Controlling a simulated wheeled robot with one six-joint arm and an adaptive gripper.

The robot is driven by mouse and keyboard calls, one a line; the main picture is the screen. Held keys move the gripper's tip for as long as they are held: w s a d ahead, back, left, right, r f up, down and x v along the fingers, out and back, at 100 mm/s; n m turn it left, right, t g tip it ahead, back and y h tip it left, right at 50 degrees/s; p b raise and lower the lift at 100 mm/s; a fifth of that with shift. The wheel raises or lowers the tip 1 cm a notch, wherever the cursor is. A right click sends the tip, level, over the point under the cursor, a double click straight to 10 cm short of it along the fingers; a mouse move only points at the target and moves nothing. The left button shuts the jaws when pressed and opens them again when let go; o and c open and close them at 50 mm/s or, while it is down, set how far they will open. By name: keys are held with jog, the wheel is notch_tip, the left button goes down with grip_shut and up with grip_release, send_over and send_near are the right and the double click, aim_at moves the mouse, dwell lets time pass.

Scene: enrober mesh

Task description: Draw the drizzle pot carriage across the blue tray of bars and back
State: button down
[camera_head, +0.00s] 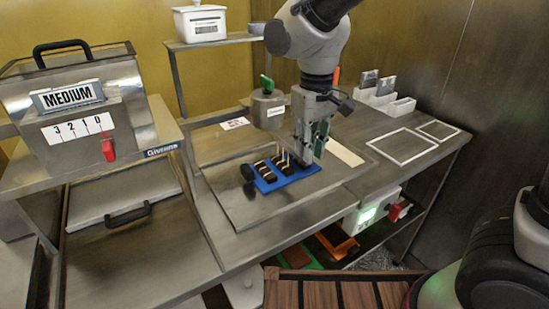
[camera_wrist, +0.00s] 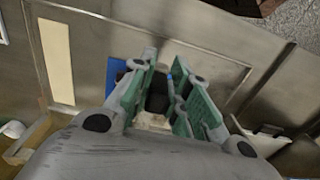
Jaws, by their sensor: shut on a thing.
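The blue tray (camera_head: 300,178) lies on the steel worktop, with rows of dark bars with pale stripes (camera_head: 268,172) on it. The drizzle pot (camera_head: 267,110), a grey cylinder with a green handle on top, stands above and behind the tray. My gripper (camera_head: 308,158) points down at the tray's back right, just right of the pot. In the wrist view my gripper (camera_wrist: 168,100) has its green-padded fingers around a dark part, which I take for the carriage's grip; it is mostly hidden. A blue strip of tray (camera_wrist: 115,75) shows beside the fingers.
A steel machine marked MEDIUM (camera_head: 75,110) stands at the left. White frames (camera_head: 402,146) and a white rack (camera_head: 385,100) lie to the right. The front worktop is clear.

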jog(key=w+d, duration=1.1)
jog(key=d, duration=0.6)
jog(key=shift+w, duration=0.2)
jog(key=shift+r, duration=0.1)
jog(key=c, duration=1.4)
grip_release()
jog(key=shift+w+d, duration=0.1)
jog(key=shift+o, duration=0.2)
notch_tip(320, 180, up, 12)
